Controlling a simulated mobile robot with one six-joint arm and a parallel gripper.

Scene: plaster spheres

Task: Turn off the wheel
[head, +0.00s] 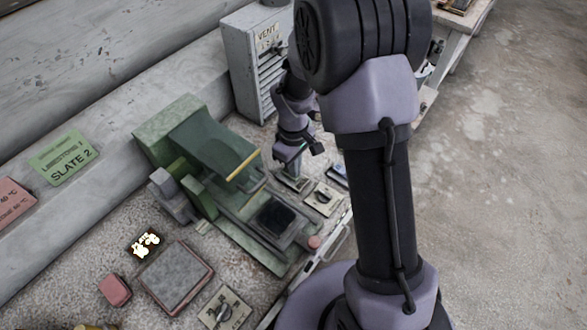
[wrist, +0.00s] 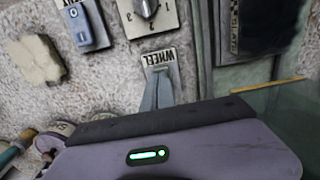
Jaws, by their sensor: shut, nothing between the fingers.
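The WHEEL switch plate (wrist: 158,58) lies just ahead of my gripper in the wrist view, with its label readable. Its lower part is hidden behind the grey fingers, so I cannot see the switch position. My gripper (wrist: 160,76) is shut and empty, its tips over or against this plate; contact is unclear. In the head view my gripper (head: 294,169) points down at the small plate (head: 291,181) beside the green machine (head: 205,150).
A dial plate (wrist: 147,14) and a blue rocker switch (wrist: 82,25) marked O and I are close by. A pale rough block (wrist: 35,60) lies at the left. The grey vent cabinet (head: 258,65) stands behind my arm. A yellow-edged guard (head: 243,166) is left of my gripper.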

